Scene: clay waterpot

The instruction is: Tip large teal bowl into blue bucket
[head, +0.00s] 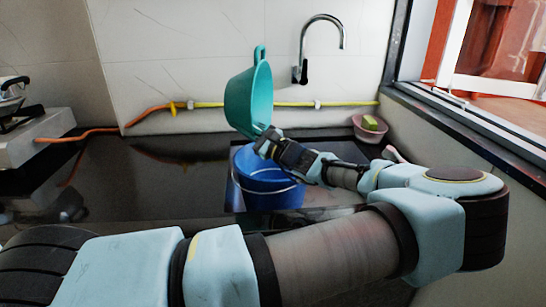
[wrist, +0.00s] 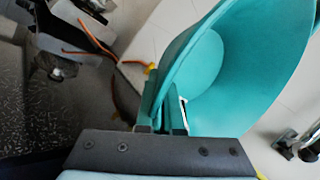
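The large teal bowl (head: 249,98) is tilted steeply onto its side above the blue bucket, with one loop handle pointing up. My gripper (head: 270,138) is shut on the bowl's lower rim or handle. In the wrist view the fingers (wrist: 163,118) pinch the bowl's edge, and the inside of the bowl (wrist: 240,75) fills the upper right. I cannot see the inside of the bucket well or anything falling from the bowl.
A pink bowl (head: 370,128) with a green and yellow item stands at the back right. A tap (head: 304,70) rises at the back wall, with a yellow pipe (head: 220,104) along it. A stove (head: 35,135) is at the left. The dark counter (head: 140,180) is clear left of the bucket.

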